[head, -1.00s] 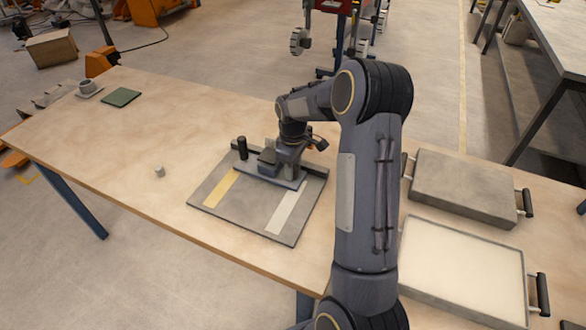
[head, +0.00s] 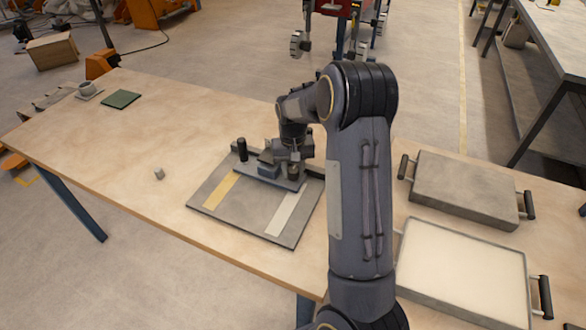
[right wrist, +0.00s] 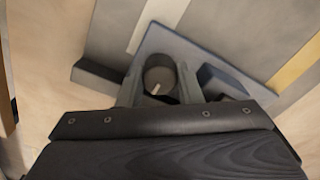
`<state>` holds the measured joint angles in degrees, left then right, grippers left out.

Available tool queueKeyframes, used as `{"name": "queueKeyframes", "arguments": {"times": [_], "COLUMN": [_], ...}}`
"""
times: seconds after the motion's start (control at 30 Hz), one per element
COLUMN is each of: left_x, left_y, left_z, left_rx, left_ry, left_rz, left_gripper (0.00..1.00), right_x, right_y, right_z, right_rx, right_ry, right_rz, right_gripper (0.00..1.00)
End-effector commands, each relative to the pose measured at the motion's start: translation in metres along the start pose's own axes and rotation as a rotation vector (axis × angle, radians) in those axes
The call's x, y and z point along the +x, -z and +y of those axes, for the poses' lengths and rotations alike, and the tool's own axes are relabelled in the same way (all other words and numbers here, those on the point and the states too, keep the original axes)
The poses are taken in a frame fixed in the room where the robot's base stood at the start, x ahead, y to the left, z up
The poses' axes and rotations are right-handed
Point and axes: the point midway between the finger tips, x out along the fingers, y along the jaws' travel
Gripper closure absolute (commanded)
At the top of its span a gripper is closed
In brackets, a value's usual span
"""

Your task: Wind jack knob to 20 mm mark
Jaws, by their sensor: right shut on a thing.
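The jack knob (right wrist: 160,76) is a dark round knob with a pale line on its top, seen in the right wrist view. My right gripper (right wrist: 160,88) is shut on it, with one finger on each side. In the head view my right gripper (head: 291,158) is at the back right of the grey base plate (head: 250,215), and the arm hides part of that area. No millimetre marks are readable. My left gripper is not in view.
The plate carries a yellow strip (head: 221,191), a white strip (head: 287,212) and a black upright post (head: 242,149). Two handled trays, one grey (head: 465,185) and one pale (head: 460,275), are at right.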

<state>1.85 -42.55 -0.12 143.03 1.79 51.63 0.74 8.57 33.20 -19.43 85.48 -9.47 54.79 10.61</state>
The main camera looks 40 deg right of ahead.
Motion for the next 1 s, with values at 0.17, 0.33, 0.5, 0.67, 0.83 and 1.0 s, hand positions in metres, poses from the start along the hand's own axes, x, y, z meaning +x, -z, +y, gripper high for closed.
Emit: {"name": "queueKeyframes", "arguments": {"times": [0.17, 0.33, 0.5, 0.67, 0.83, 1.0], "left_x": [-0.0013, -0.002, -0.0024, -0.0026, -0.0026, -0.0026], "left_y": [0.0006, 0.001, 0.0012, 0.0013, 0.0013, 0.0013], "left_z": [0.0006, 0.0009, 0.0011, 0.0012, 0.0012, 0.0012], "left_rx": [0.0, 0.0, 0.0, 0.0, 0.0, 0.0], "left_ry": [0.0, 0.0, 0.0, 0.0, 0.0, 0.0], "left_rz": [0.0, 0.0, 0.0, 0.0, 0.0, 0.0], "left_gripper": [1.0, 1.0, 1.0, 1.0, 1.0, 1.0], "right_x": [-0.0007, -0.0006, -0.0004, -0.0002, -0.0001, -0.0001], "right_y": [0.0003, 0.0002, 0.0002, 0.0002, 0.0002, 0.0001], "right_z": [0.0, -0.0003, -0.0001, -0.0002, -0.0001, -0.0001], "right_rx": [0.134, 0.23, 0.292, 0.322, 0.331, 0.331], "right_ry": [0.0, 0.0, 0.0, 0.0, 0.0, 0.0], "right_rz": [0.001, 0.001, 0.001, 0.001, 0.001, 0.0], "right_gripper": [0.91, 0.91, 0.91, 0.91, 0.91, 0.91]}}
